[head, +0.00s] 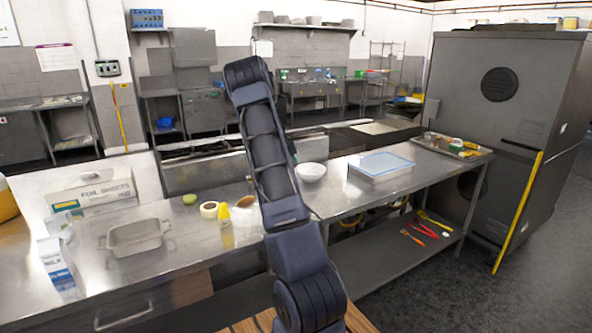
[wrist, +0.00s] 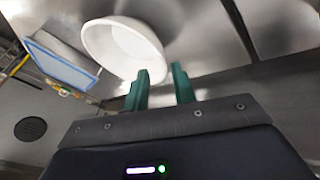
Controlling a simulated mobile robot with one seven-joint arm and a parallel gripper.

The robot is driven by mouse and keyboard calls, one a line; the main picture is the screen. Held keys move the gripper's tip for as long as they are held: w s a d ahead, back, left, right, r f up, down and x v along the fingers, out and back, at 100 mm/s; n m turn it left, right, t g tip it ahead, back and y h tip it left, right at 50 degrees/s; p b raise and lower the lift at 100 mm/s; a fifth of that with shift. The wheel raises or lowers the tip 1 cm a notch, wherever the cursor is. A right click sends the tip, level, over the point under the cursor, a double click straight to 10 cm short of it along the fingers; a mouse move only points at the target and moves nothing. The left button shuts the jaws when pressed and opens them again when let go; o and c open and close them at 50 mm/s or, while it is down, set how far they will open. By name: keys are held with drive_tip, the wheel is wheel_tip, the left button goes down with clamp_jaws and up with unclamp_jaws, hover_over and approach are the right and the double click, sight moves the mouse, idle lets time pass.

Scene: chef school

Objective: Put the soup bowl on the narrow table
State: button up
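The white soup bowl (head: 311,173) stands upright on the steel table (head: 345,200), right of my arm in the head view. In the wrist view the bowl (wrist: 112,45) is large, just beyond my fingertips. My gripper (wrist: 160,72) is open, with a gap between its two green fingers. The left finger overlaps the bowl's near rim in the picture; I cannot tell whether they touch. My gripper is hidden behind my arm in the head view. I cannot tell for sure which surface is the narrow table.
A blue-lidded container (head: 380,165) stands right of the bowl. A tray of food items (head: 452,147) is farther right. A metal pan (head: 135,237), a tape roll (head: 209,210), a yellow bottle (head: 225,226) and a foil box (head: 92,192) are on the left worktop. A tall grey cabinet (head: 505,105) bounds the right.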

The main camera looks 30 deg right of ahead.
drive_tip(key=s+a+r+n+t+y, duration=0.2)
drive_tip(key=s+a+r+y, duration=0.3)
drive_tip(key=s+a+r, duration=1.65)
drive_tip(key=s+a+n, duration=0.1)
drive_tip(key=s+a, duration=0.4)
drive_tip(key=s, duration=0.4)
drive_tip(key=s+a+f+n+t+y, duration=0.1)
drive_tip(key=s+a, duration=0.4)
drive_tip(key=s, duration=0.4)
drive_tip(key=s+a+f+n, duration=0.1)
drive_tip(key=s+a, duration=0.3)
drive_tip(key=s, duration=0.5)
drive_tip(key=shift+a+f+n, duration=0.15)
drive_tip(key=shift+a+n, duration=0.25)
drive_tip(key=shift+n, duration=0.2)
